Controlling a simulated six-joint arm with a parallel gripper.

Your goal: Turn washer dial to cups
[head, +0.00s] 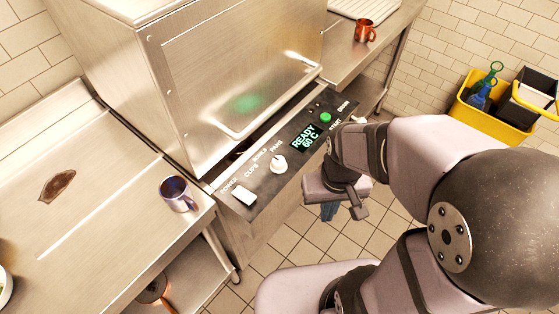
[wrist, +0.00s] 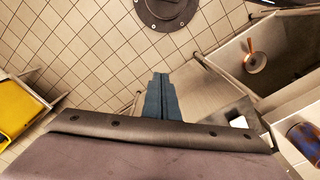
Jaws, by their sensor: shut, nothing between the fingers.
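The washer (head: 235,65) stands at the centre of the head view with its hood down. Its sloped control panel (head: 235,190) carries a white round dial (head: 278,164), with the words CUPS, BOWLS and PANS around it. The dial's pointer seems to face the upper side, near PANS, but it is too small to be sure. My gripper (head: 329,211) hangs in front of the panel, to the right of and below the dial, apart from it. Its blue fingers (wrist: 160,92) are together and empty in the wrist view.
A white power switch (head: 244,197), a green display (head: 309,137) and a green start button (head: 325,117) share the panel. A blue mug (head: 178,194) stands on the left counter's edge. A copper mug (head: 365,30) stands on the far counter. A yellow bucket (head: 488,122) sits on the floor.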

